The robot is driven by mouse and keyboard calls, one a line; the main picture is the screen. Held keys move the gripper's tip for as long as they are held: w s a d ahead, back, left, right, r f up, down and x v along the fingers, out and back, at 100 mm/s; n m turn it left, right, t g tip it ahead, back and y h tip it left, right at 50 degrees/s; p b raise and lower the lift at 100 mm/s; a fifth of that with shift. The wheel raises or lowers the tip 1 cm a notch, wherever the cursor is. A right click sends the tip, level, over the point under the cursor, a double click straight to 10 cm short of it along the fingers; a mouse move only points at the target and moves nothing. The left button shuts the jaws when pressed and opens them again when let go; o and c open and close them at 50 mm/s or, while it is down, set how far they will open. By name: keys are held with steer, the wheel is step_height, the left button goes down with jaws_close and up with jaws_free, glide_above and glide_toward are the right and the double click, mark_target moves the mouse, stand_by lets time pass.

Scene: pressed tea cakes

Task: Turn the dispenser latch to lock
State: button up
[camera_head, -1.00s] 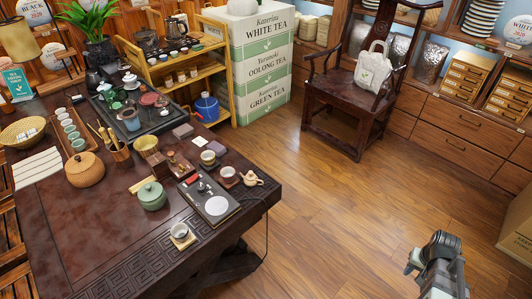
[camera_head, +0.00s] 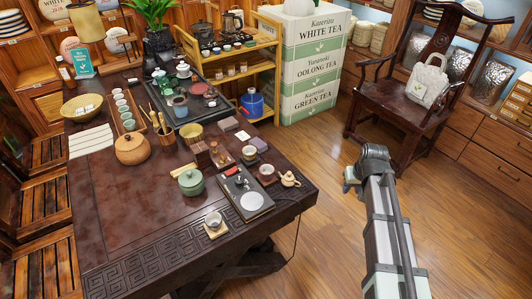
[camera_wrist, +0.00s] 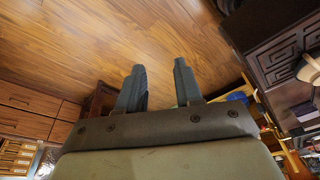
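No part that I can surely call a dispenser latch shows in either view. A blue rounded container (camera_head: 250,104) stands on the low level of the wooden rack beyond the tea table; any latch on it is too small to tell. A blue patch at the right of the wrist view (camera_wrist: 237,97) may be the same container. My gripper (camera_head: 351,181) is over the open floor right of the table, well apart from the container. In the wrist view its two fingers (camera_wrist: 160,70) stand apart with nothing between them, over bare floor.
Stacked tea boxes (camera_head: 310,65) and a wooden chair (camera_head: 400,105) stand behind. The wooden floor (camera_head: 325,165) between is clear.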

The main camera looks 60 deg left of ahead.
mark_target(223, 158)
steer(key=s+a+r+n, duration=0.1)
steer(key=s+a+r, duration=0.1)
steer(key=s+a, duration=0.2)
steer(key=s+a+r+n, duration=0.1)
steer(key=s+a+r, duration=0.2)
steer(key=a, duration=0.4)
steer(key=s+a+r+n+y, duration=0.1)
steer(key=s+a+r, duration=0.1)
steer(key=s+a, duration=0.4)
steer(key=shift+a+r+n+g, duration=0.3)
steer(key=shift+r, duration=0.1)
steer(key=s+a+r+n+y, duration=0.1)
steer(key=s+a+r+n, duration=0.1)
steer(key=s+a+r, duration=0.5)
steer(key=s+a+r+n, duration=0.1)
steer(key=s+a, duration=0.4)
steer(key=s, duration=0.5)
steer(key=shift+g, duration=0.4)
steer(key=x, duration=1.3)
steer(key=shift+s+a+f, duration=0.15)
steer(key=shift+s+a, duration=0.1)
steer(key=shift+s, duration=0.1)
steer(key=shift+c, duration=0.4)
jaws_close()
